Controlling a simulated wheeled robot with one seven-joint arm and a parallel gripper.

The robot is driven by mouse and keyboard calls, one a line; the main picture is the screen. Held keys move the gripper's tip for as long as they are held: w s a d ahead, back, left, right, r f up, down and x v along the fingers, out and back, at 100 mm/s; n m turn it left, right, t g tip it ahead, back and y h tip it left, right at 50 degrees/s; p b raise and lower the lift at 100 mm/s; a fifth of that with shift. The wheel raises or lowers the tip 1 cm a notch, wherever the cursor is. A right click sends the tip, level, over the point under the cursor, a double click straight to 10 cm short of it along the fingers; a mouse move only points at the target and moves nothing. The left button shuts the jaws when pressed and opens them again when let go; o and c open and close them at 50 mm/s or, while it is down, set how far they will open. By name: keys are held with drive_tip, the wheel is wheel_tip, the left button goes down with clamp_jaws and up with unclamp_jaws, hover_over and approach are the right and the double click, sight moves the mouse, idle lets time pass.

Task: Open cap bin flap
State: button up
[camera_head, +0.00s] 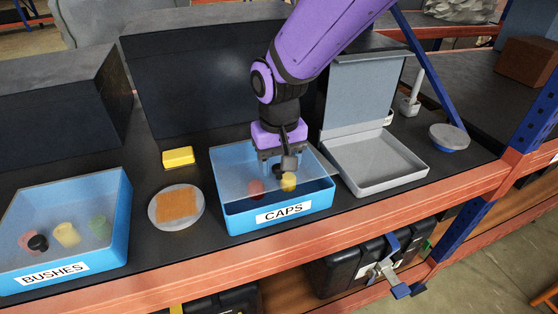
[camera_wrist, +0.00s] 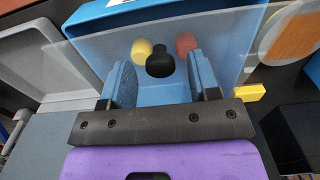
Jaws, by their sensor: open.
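The blue cap bin (camera_head: 236,224), labelled CAPS, stands at the middle of the bench. Its clear flap (camera_head: 232,178) lies over the top and looks closed. A yellow cap (camera_head: 289,182) and a red cap (camera_head: 256,188) show through it. My gripper (camera_head: 279,163) points down over the flap. In the wrist view my gripper (camera_wrist: 163,82) is open, with its fingers either side of a black knob-like piece (camera_wrist: 160,63). I cannot tell whether this piece is on the flap or under it, or whether the fingers touch anything.
A blue BUSHES bin (camera_head: 118,226) with coloured pieces stands at left. A round plate with an orange pad (camera_head: 177,206) and a yellow block (camera_head: 178,157) lie between the bins. A grey tray with a raised lid (camera_head: 367,92) stands close at right. A dark panel (camera_head: 190,85) rises behind.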

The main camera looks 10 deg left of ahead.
clamp_jaws()
drive_tip(key=shift+w+a+r, duration=0.15)
drive_tip(key=shift+r, duration=0.15)
idle(0.5)
